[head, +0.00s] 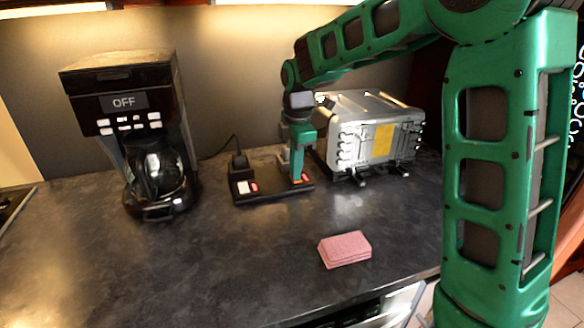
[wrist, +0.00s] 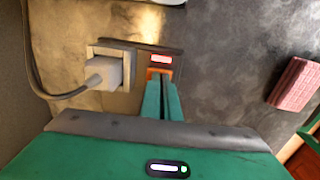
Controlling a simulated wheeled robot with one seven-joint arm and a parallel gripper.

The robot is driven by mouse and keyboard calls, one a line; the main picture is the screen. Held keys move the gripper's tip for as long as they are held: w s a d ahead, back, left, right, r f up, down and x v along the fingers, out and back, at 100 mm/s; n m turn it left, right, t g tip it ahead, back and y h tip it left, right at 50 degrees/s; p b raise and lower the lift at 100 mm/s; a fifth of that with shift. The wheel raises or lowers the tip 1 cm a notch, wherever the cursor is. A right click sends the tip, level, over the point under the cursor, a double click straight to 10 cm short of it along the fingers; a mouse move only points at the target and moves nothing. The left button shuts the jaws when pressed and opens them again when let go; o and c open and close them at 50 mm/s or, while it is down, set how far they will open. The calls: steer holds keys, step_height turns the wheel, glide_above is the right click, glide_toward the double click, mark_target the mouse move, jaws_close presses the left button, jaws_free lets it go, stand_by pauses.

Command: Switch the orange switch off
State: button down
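A black power strip (head: 272,197) lies on the dark counter, with a red-lit switch (head: 253,187) at its left end and another (head: 305,177) at its right. The wrist view shows one red-and-white lit switch (wrist: 160,59) just beyond my fingertips. My gripper (head: 299,181) points down over the strip's right part; its fingers are together and empty in the wrist view (wrist: 160,80). An orange piece (wrist: 159,72) shows at the fingertips; I cannot tell whether it is part of a switch or the fingers. Contact is unclear.
A black plug (head: 239,160) with a cord stands in the strip's left part. A coffee maker (head: 122,95) reading OFF stands left. A silver metal appliance (head: 375,140) stands close right of my gripper. A pink sponge stack (head: 344,249) lies in front. The front left counter is clear.

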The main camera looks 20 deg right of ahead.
steer(key=shift+s, duration=0.1)
steer(key=shift+r, duration=0.2)
step_height(320, 180, up, 10)
steer(key=shift+s+f, duration=0.25)
steer(key=shift+s, duration=0.1)
steer(key=shift+w, duration=0.1)
stand_by(0.4)
steer(key=shift+w+d+r+t, duration=0.1)
steer(key=shift+w+r+t, duration=0.05)
steer(key=shift+w+t, duration=0.2)
steer(key=f, duration=0.3)
steer(key=w+f, duration=0.1)
steer(key=f, duration=0.6)
steer(key=shift+w, duration=0.15)
steer(key=shift+f, duration=0.2)
stand_by(0.4)
